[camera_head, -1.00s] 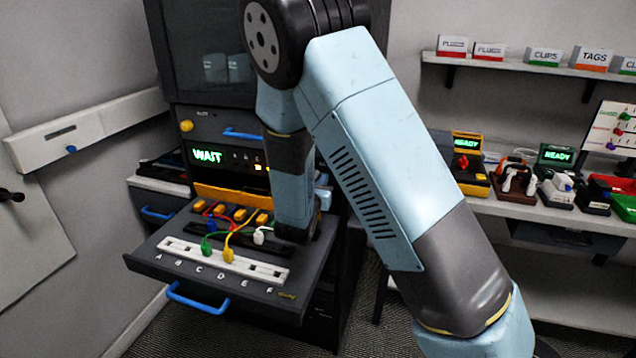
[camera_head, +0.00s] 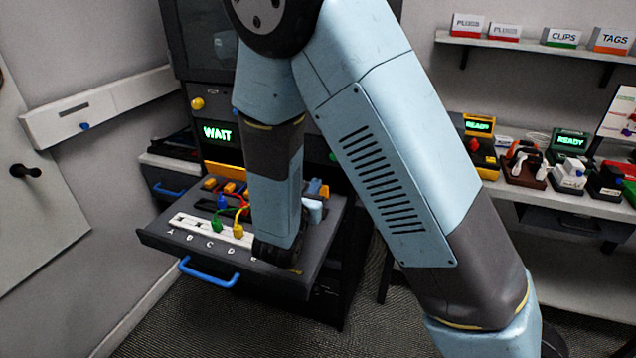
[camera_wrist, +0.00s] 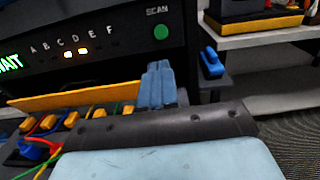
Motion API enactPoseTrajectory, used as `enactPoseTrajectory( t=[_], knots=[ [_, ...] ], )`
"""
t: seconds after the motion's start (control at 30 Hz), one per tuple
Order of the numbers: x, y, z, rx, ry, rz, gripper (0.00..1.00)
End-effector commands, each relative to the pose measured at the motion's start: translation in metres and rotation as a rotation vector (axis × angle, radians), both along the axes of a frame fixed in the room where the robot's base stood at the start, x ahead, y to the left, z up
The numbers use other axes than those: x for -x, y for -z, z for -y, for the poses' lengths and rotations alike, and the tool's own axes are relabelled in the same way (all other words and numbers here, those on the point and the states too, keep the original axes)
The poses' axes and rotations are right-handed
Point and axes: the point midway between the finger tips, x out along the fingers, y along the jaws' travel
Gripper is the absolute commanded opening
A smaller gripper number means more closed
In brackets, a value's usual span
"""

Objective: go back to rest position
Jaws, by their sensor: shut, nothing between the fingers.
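My gripper (camera_wrist: 157,84) shows in the wrist view as blue fingers closed together with nothing between them. It is in front of the black panel with the green SCAN button (camera_wrist: 158,33), near the right end of the yellow strip (camera_wrist: 75,97). In the head view my arm hangs over the right part of the pulled-out drawer (camera_head: 165,240) and mostly hides the gripper. Blue, green and yellow cable plugs stand at the white lettered strip (camera_head: 190,222); my arm covers its right end.
The display (camera_head: 217,133) reads WAIT. The drawer has a blue handle (camera_head: 208,273). A bench (camera_head: 560,208) at the right carries several devices with READY displays, below a shelf (camera_head: 530,45) of labelled boxes. A wall with a door handle (camera_head: 25,171) is at the left.

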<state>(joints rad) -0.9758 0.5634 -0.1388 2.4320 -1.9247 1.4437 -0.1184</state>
Motion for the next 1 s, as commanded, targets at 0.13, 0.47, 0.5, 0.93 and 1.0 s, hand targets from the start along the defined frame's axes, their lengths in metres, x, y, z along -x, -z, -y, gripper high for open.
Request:
enactPoseTrajectory(
  t=[0.13, 0.47, 0.5, 0.93, 1.0],
  knots=[
    [0.001, 0.0, -0.001, 0.0, -0.001, 0.0, 0.0],
    [-0.001, -0.009, 0.013, -0.032, 0.048, 0.002, 0.0],
    [-0.001, -0.013, 0.021, -0.05, 0.075, 0.004, 0.0],
    [0.021, -0.07, 0.145, -0.4, 0.544, 0.023, 0.0],
    [0.028, -0.076, 0.162, -0.465, 0.618, 0.027, 0.0]
  ],
)
